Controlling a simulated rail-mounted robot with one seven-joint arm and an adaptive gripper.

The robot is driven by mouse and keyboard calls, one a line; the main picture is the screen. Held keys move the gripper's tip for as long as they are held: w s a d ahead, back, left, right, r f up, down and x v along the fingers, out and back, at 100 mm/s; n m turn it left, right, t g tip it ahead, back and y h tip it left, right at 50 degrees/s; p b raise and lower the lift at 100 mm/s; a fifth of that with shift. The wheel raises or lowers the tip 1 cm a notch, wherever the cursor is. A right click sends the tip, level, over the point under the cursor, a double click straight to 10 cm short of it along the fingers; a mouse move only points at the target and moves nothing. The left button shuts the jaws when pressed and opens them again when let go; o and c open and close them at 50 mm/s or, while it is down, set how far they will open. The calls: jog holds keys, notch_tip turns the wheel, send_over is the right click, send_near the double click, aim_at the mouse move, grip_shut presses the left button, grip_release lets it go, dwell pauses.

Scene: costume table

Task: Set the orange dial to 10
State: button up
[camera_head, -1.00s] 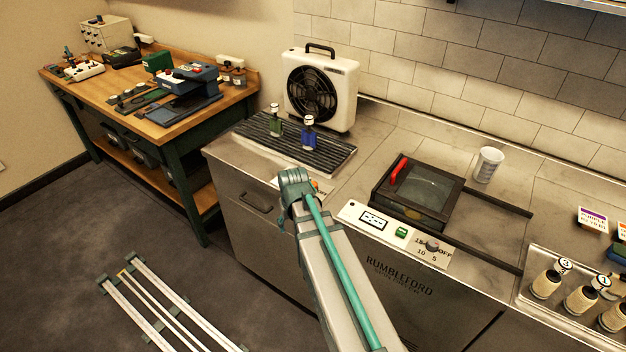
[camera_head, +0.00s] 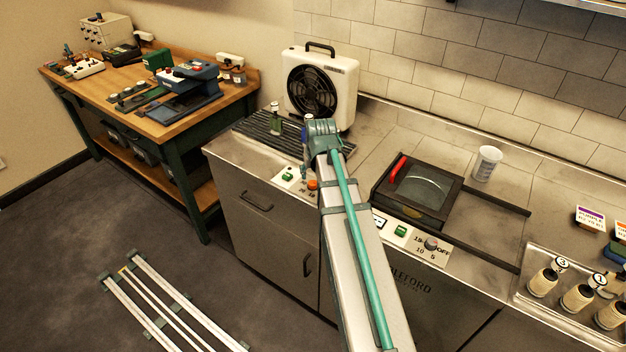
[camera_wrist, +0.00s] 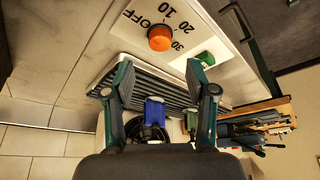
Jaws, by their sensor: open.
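The orange dial (camera_head: 312,184) sits on the white front panel below the ribbed drying rack and shows whole in the wrist view (camera_wrist: 160,38). Black marks OFF, 10, 20 and 30 surround it there; I cannot make out which mark it points to. A green button (camera_wrist: 205,58) is beside it, on the same panel (camera_head: 287,177).
The ribbed rack (camera_head: 262,134) holds a green bottle (camera_head: 276,122) and a blue bottle (camera_wrist: 155,112), with a fan (camera_head: 320,88) behind. To the right is a glass-topped heater (camera_head: 418,190) with its own grey dial (camera_head: 431,243). The counter between rack and heater is clear.

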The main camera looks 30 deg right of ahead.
aim_at(313, 183)
jog(key=shift+p+x, duration=0.9)
jog(key=shift+x, duration=2.5)
grip_shut()
